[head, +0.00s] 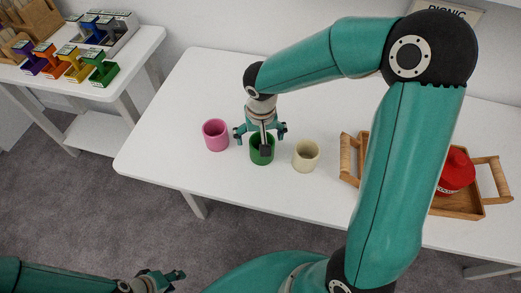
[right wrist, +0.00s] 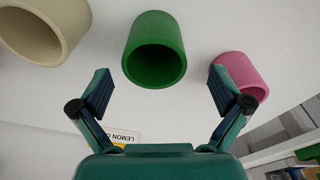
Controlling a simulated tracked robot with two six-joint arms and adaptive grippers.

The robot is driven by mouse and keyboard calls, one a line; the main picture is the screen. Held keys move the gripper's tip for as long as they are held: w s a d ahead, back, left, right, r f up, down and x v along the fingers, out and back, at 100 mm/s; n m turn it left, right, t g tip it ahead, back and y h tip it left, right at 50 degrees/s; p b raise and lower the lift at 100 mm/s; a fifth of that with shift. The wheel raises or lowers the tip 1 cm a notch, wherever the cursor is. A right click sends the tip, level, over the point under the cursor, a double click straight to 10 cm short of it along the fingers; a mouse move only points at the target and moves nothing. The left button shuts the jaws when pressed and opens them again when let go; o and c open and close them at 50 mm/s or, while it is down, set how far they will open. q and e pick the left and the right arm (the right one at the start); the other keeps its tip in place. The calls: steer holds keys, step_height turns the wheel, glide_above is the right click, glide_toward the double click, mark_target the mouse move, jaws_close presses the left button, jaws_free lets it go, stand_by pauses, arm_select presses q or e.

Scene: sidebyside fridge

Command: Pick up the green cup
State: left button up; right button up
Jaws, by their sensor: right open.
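The green cup (head: 262,157) stands upright on the white table between a pink cup and a cream cup. My right gripper (head: 261,133) is over it from above, open, with its fingers spread to either side. In the right wrist view the green cup (right wrist: 153,50) shows its open mouth beyond my open right gripper's fingers (right wrist: 161,88), centred between them, with nothing held. Part of the cup is hidden by the gripper in the head view. My left gripper (head: 163,281) is low at the bottom left, away from the table; its jaws are too small to judge.
The pink cup (head: 215,135) and cream cup (head: 305,155) stand close on either side. A wooden tray (head: 459,209) with a red container (head: 457,172) is at the right, partly behind my arm. A side table (head: 130,95) holds coloured boxes. The table's left part is clear.

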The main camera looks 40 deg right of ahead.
steer(key=f, duration=0.4)
steer(key=d+f, duration=0.1)
steer(key=f, duration=0.2)
steer(key=shift+w+f+p, duration=0.1)
steer(key=shift+w+p, duration=0.1)
steer(key=shift+p, duration=0.1)
steer(key=c, duration=1.1)
